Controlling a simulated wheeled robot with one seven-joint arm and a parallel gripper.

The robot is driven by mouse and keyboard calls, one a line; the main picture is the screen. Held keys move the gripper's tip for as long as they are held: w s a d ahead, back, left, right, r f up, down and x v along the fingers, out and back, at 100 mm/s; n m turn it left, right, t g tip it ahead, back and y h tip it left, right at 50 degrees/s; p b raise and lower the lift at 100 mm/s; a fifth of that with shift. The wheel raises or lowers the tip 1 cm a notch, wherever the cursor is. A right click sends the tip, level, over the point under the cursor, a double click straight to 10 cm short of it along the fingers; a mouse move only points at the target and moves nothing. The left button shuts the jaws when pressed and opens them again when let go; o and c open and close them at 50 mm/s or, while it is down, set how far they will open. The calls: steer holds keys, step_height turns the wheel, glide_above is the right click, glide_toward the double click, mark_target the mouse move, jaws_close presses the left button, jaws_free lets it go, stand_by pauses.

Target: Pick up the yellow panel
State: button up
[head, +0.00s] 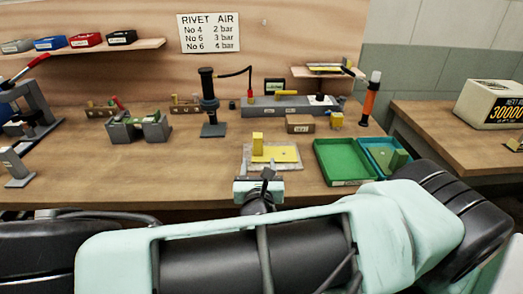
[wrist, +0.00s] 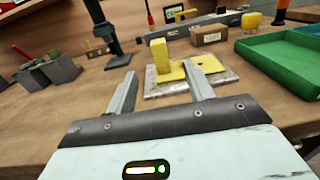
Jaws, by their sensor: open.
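The yellow panel (head: 285,154) lies flat on a pale, worn plate (head: 251,165) on the workbench, with a yellow upright block (head: 257,143) standing at its left end. In the wrist view the panel (wrist: 207,65) and the block (wrist: 160,58) show just beyond the fingertips. My gripper (head: 258,185) is in front of the plate, at the bench's near side. In the wrist view my gripper (wrist: 160,82) is open and empty, its two grey fingers spread and pointing at the block and panel. The fingers look apart from the panel.
A green tray (head: 345,180) and a blue tray (head: 373,146) holding a green block stand right of the plate. A small cardboard box (head: 299,124) and a black stand (head: 212,128) are behind. Grey fixtures (head: 120,134) stand left. Bare bench (head: 190,170) lies left of the plate.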

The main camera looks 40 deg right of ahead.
steer(key=p, duration=0.3)
glide_toward(258, 134)
steer(key=x, duration=0.5)
steer(key=shift+d+f, duration=0.25)
steer(key=shift+f, duration=0.15)
steer(key=shift+p+x, duration=1.05)
steer(key=shift+x, duration=1.9)
steer(key=shift+w+a, duration=0.15)
steer(key=c, duration=1.1)
